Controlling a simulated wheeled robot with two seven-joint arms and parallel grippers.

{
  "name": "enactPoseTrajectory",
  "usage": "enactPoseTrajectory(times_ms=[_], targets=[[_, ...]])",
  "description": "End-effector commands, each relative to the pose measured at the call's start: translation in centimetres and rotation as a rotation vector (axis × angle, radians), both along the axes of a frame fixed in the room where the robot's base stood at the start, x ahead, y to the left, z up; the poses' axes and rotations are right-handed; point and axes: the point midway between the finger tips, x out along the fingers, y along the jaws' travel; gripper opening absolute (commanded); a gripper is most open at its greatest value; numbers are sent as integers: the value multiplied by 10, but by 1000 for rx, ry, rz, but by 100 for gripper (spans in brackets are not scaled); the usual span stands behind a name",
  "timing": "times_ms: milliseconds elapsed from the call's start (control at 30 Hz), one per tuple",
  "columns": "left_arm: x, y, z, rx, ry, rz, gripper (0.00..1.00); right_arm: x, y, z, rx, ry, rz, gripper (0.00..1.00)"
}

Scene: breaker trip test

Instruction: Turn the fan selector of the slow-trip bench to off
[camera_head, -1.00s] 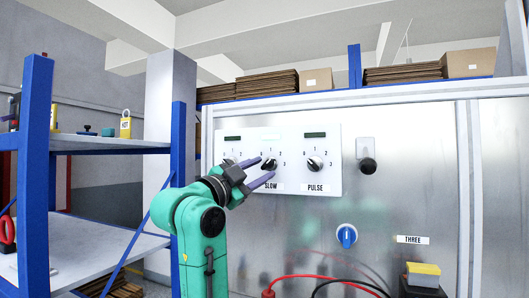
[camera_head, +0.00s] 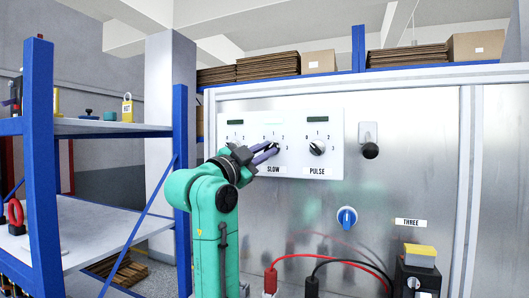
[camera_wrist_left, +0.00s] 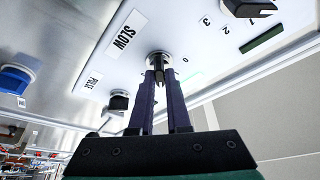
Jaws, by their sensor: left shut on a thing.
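A white panel (camera_head: 331,168) on the metal cabinet carries black selector knobs. The SLOW selector knob (camera_wrist_left: 158,59) sits above its SLOW label (camera_head: 273,169), with numbers around it. My left gripper (camera_head: 270,152) is shut on this knob, and its dark purple fingers hide much of it in the head view. In the left wrist view the two fingertips (camera_wrist_left: 159,80) lie on either side of the knob. Its pointer direction is hard to read. The PULSE knob (camera_head: 317,148) is to the right, apart from the gripper. My right gripper is not in view.
A black knob on a pale plate (camera_head: 370,150) and a blue knob (camera_head: 347,217) are on the cabinet right of the panel. Red and black cables (camera_head: 345,262) hang below. A blue-post shelf (camera_head: 40,150) stands left of my arm.

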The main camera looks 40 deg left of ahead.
Motion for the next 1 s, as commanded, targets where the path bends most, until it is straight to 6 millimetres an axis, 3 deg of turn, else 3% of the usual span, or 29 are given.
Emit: enactPoseTrajectory(times_ms=[500,1000], targets=[[0,-3,-3,-352,-128,0,0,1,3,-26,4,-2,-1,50],[2,-6,-1,-802,-283,-3,0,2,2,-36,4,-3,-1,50]])
